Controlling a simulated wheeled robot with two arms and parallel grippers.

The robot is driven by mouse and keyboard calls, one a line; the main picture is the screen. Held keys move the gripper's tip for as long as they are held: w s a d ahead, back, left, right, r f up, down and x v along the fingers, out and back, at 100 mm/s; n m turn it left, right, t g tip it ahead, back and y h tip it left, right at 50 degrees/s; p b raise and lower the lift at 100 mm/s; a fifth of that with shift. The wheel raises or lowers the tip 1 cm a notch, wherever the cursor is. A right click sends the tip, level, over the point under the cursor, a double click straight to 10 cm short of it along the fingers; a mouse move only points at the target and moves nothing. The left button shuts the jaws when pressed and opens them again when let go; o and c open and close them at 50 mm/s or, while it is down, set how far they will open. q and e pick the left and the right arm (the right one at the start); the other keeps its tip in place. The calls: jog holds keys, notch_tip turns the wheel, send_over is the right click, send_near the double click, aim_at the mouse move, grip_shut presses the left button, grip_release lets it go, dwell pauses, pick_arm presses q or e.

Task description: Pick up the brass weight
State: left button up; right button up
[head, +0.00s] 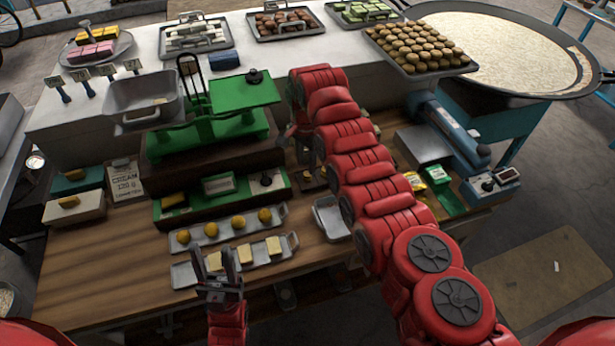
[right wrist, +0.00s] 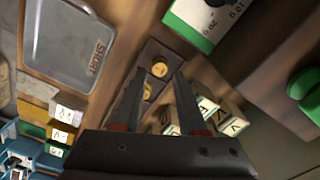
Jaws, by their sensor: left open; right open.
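Two small round brass weights show in the right wrist view, one (right wrist: 160,68) further out and one (right wrist: 147,90) nearer. They sit in a narrow dark tray (right wrist: 152,50). My right gripper (right wrist: 158,80) is open, its fingers on either side of the tray's line, with no weight visibly gripped. I cannot tell its height above the weights. In the head view the dark tray (head: 313,184) is partly hidden by my right arm. My left gripper (head: 222,272) is open and empty over the front tray of pale yellow blocks (head: 245,254).
Small marked blocks (right wrist: 207,108) lie close to the right finger. A grey metal tray (right wrist: 65,45) lies left.

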aim_at(308, 177)
jog(key=f+b, duration=0.1)
jog(key=f, duration=0.1)
jog(key=f+b, duration=0.1)
jog(key=f, duration=0.2)
jog(key=shift+w+d+b, duration=0.15)
jog(key=shift+w+b, duration=0.05)
jog(key=shift+b, duration=0.15)
jog(key=shift+r, duration=0.1)
jog(key=shift+r, duration=0.1)
grip_shut()
